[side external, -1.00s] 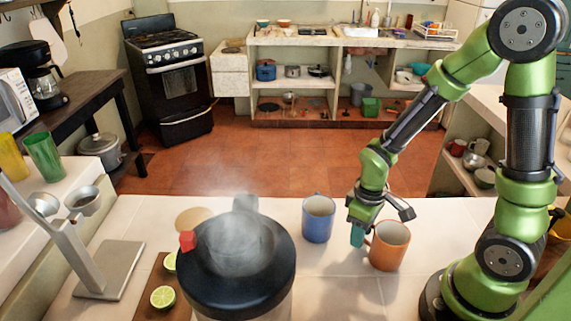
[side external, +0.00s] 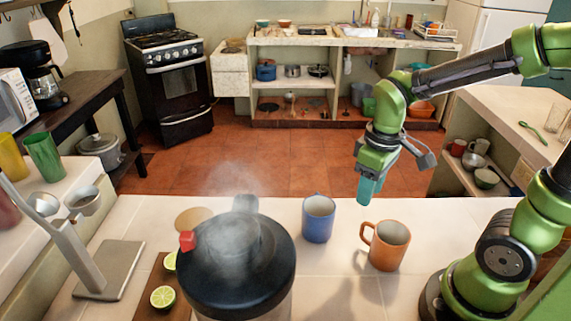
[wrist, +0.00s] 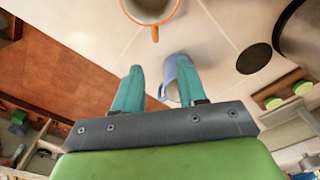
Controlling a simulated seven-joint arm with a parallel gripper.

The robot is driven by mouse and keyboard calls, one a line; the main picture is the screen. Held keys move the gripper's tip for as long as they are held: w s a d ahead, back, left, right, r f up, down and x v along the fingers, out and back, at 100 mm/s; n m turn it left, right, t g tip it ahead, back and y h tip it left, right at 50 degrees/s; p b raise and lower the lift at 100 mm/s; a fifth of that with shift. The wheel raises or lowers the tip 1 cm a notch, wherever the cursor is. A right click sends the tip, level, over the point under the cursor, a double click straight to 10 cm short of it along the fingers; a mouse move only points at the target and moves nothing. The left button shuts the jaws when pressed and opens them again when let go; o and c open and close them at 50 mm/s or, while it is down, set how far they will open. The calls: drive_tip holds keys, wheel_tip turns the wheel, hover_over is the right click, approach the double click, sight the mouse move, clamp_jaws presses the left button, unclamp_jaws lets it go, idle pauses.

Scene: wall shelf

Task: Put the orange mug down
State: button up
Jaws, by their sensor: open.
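The orange mug (side external: 389,245) stands upright on the white tiled counter, its handle toward the left. In the wrist view the orange mug (wrist: 151,10) is cut off at the top edge, with its handle pointing toward my fingers. My gripper (side external: 367,190) is above the counter, higher than the mug and apart from it. In the wrist view my gripper (wrist: 156,85) has its two teal fingers spread with nothing held between them.
A blue mug (side external: 318,218) stands to the left of the orange mug. A large black-lidded pot or blender (side external: 238,268) is in front, with lime halves (side external: 163,297) on a board beside it. A metal stand (side external: 108,270) is at left.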

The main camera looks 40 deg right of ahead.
drive_tip(key=s+a+r+m+t+y, duration=0.1)
drive_tip(key=a+r+m+t, duration=0.2)
drive_tip(key=r, duration=0.6)
drive_tip(key=m+t, duration=0.2)
drive_tip(key=t, duration=0.1)
drive_tip(key=shift+s+a+y, duration=0.25)
drive_tip(key=shift+s+y, duration=0.05)
drive_tip(key=shift+s, duration=0.05)
drive_tip(key=shift+s+a+r+m+t, duration=0.15)
drive_tip(key=shift+r+m+t, duration=0.15)
drive_tip(key=shift+r, duration=0.05)
drive_tip(key=c, duration=0.3)
